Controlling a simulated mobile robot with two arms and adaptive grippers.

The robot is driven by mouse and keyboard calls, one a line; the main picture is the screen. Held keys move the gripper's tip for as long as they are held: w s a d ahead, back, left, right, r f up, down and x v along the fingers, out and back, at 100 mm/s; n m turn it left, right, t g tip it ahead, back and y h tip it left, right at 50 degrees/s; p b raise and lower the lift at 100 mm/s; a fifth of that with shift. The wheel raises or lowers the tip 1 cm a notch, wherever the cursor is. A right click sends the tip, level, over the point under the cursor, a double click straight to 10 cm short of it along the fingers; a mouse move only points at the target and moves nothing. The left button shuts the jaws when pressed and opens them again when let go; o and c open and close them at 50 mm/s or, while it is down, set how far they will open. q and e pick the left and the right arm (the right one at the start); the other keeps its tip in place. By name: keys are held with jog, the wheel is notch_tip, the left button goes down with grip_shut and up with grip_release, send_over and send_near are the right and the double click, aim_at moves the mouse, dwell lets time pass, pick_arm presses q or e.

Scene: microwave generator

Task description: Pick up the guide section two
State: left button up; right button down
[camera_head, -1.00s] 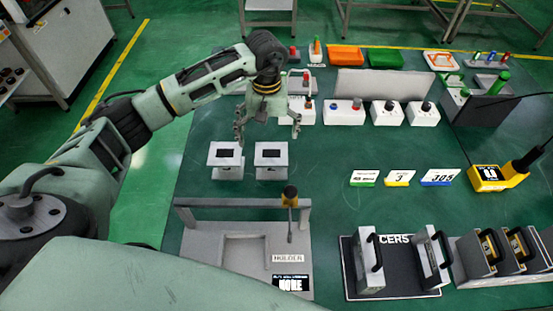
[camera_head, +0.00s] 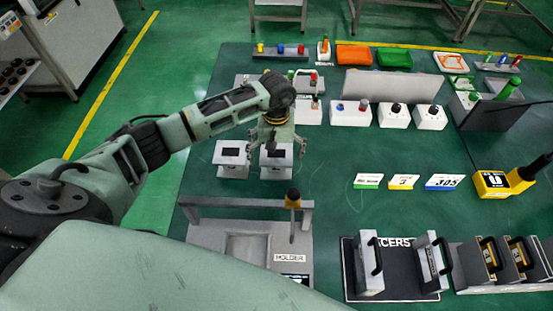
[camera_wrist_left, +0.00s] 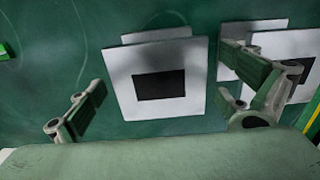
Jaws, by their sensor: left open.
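Two pale grey blocks with black square windows stand side by side on the green table: a left block (camera_head: 231,157) and a right block (camera_head: 276,160). No label shows which is guide section two. My left gripper (camera_head: 276,145) is open and empty, pointing down over the right block in the head view. In the left wrist view, one pale block (camera_wrist_left: 160,80) lies between the spread fingers of my left gripper (camera_wrist_left: 165,112), apart from them. The other block (camera_wrist_left: 290,52) is partly hidden behind the right finger. My right gripper is not in view.
White button boxes (camera_head: 350,112) and a grey panel (camera_head: 393,84) are behind to the right. Number cards (camera_head: 403,182) stand right, with clear table between.

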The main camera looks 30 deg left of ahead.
pick_arm(q)
jog(key=c, duration=1.7)
jog(key=shift+w+r, duration=0.1)
